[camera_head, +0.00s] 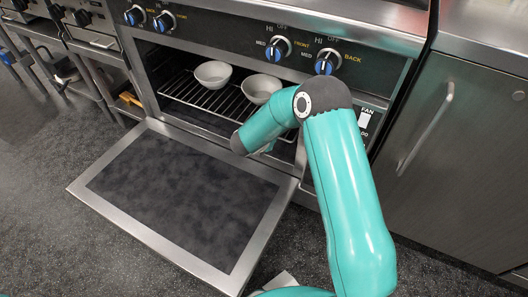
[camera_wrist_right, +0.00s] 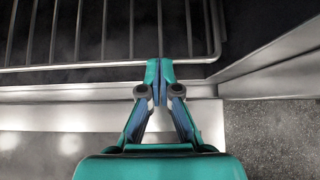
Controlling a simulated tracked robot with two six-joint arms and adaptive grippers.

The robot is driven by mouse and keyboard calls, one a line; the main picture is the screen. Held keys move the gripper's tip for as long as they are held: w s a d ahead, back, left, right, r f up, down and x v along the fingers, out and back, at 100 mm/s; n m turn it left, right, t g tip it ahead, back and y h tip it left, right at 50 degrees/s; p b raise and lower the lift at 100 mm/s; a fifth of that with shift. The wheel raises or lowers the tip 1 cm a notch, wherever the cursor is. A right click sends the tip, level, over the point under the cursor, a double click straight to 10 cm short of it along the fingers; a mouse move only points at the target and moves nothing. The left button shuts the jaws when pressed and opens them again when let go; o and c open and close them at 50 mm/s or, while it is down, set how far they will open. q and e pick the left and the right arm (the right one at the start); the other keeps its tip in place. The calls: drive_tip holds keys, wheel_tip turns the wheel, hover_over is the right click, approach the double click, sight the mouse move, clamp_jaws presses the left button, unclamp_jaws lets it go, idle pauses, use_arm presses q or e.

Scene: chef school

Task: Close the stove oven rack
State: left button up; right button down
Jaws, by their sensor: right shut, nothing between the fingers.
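The oven rack (camera_head: 225,105) is a wire grill inside the open oven, with two white bowls (camera_head: 212,74) (camera_head: 262,88) on it. The oven door (camera_head: 180,195) is folded down flat in front of the opening. My right arm reaches to the right part of the opening and hides that end of the rack; its gripper is mostly hidden in the head view. In the right wrist view my right gripper (camera_wrist_right: 157,80) is shut and empty. Its fingertips overlap the front bar of the rack (camera_wrist_right: 80,66); I cannot tell if they touch. My left gripper is not in view.
A row of knobs (camera_head: 278,48) runs along the panel above the oven. A steel cabinet (camera_head: 460,150) with a handle stands to the right. Another appliance (camera_head: 95,45) stands to the left. Dark floor (camera_head: 50,240) is clear left of the door.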

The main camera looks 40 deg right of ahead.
drive_tip(key=shift+w+d, duration=0.35)
drive_tip(key=shift+d, duration=0.3)
drive_tip(key=shift+w+d, duration=0.3)
drive_tip(key=shift+d, duration=0.3)
drive_tip(key=shift+w+d+r, duration=0.1)
drive_tip(key=shift+d, duration=0.15)
